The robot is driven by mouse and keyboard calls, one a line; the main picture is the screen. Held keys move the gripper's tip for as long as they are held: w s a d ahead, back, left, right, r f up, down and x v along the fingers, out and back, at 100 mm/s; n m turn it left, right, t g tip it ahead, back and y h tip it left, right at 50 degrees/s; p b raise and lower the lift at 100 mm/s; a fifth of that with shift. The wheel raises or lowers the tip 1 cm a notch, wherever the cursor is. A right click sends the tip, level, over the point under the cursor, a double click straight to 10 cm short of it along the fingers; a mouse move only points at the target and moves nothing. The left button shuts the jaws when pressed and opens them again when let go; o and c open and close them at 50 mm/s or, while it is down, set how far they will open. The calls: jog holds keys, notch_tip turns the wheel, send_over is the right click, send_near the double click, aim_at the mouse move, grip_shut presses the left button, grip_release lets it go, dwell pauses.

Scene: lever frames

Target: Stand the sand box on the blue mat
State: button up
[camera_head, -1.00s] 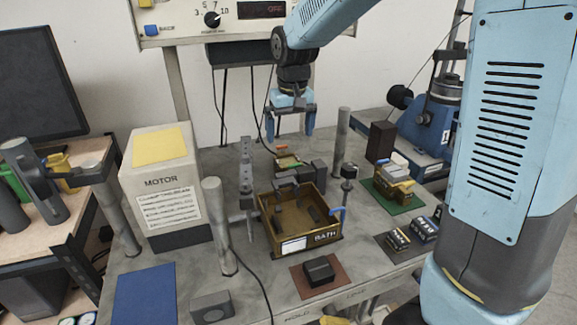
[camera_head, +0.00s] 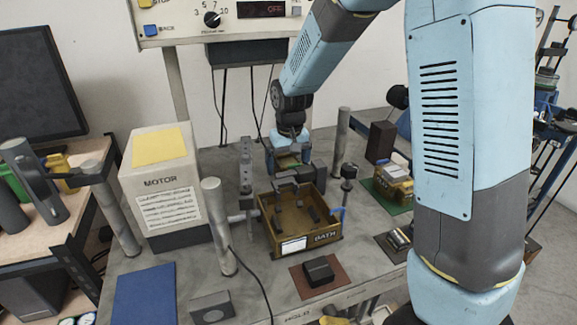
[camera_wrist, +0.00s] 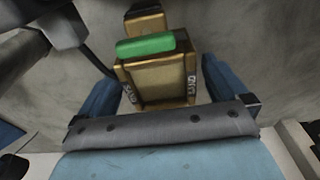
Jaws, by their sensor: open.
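A sand-coloured box (camera_wrist: 160,82) with a green piece on top is between the two blue fingers of my gripper (camera_wrist: 164,92) in the wrist view. The fingers are open, one on each side, with a gap visible at the right. In the head view my gripper (camera_head: 288,162) is low over the bench behind the brown bath tray, and mostly hides the box there. The blue mat (camera_head: 145,294) lies bare at the front left of the bench.
The brown bath tray (camera_head: 322,240) stands between my gripper and the bench front. Metal posts (camera_head: 219,228) and the motor housing (camera_head: 158,205) stand to the left. A dark block (camera_head: 318,271) sits on a brown mat. A yellowish box (camera_head: 393,180) stands on the green mat at right.

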jog(key=shift+f, duration=0.1)
jog(key=c, duration=1.8)
